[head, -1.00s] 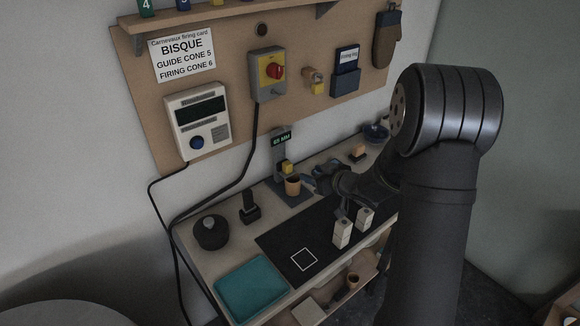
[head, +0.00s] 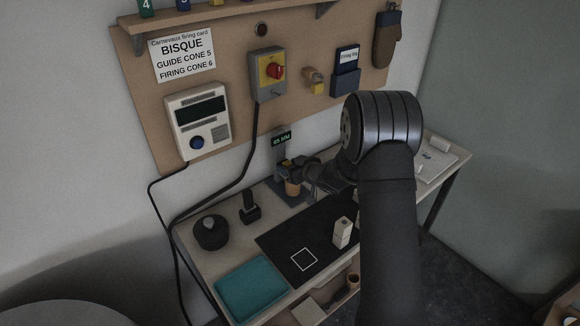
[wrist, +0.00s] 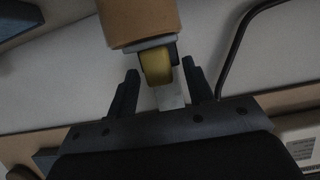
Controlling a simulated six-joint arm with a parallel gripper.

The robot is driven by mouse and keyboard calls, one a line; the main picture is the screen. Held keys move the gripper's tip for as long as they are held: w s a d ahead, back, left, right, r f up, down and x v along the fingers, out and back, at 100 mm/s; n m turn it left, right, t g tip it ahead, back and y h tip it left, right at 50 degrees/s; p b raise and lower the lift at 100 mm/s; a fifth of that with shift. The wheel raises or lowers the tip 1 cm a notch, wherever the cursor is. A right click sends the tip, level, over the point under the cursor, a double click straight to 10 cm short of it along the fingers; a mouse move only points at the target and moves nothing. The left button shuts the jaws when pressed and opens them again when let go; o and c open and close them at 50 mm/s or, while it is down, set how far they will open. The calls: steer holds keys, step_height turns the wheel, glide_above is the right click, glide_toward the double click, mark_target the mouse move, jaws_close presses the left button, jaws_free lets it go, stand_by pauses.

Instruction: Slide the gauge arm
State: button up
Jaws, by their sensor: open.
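The gauge (head: 281,139) stands at the back of the bench, with a dark post and a small green display on top that seems to read 65 or 85 MM. Its yellow arm block (wrist: 155,66) shows in the wrist view between the tips of my gripper (wrist: 160,72), or just beyond them. My gripper is open, with a gap beside the block on both sides. In the head view my gripper (head: 287,166) is at the gauge and mostly covers the block. A tan cup (head: 292,187) stands below the block; it fills the top of the wrist view (wrist: 138,22).
A black holder (head: 249,208) and a round dark pot (head: 210,232) stand left of the gauge. A white block (head: 342,233) stands on the black mat (head: 290,240), which has free room. A switch box (head: 268,74) hangs above.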

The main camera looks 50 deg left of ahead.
jaws_close()
steer(key=shift+r, duration=1.65)
jaws_free()
steer(key=v, duration=1.7)
steer(key=shift+d, duration=0.25)
steer(key=shift+a, duration=0.1)
